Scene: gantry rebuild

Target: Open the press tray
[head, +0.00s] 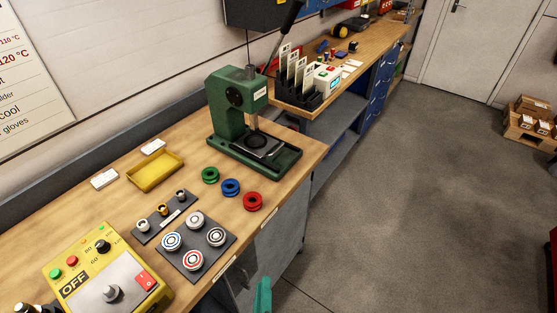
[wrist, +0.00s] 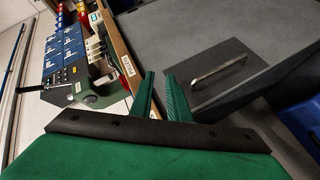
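The green press (head: 238,105) stands on the wooden bench, its dark plate (head: 258,143) low at the front. A grey front with a silver bar handle (wrist: 222,70) shows in the wrist view, to the right of my fingers. I cannot tell for certain that this is the press tray; the front looks closed. My gripper (wrist: 161,88) has its two green fingers apart with nothing between them. It is near the bench edge, apart from the handle. In the head view, only a green tip of my gripper (head: 263,294) shows at the bottom, in front of the bench.
On the bench are a yellow tray (head: 155,171), green (head: 210,175), blue (head: 231,187) and red (head: 252,201) rings, a dark plate with round pieces (head: 183,262) and a yellow control box (head: 105,275) reading OFF. The floor (head: 400,200) to the right is clear.

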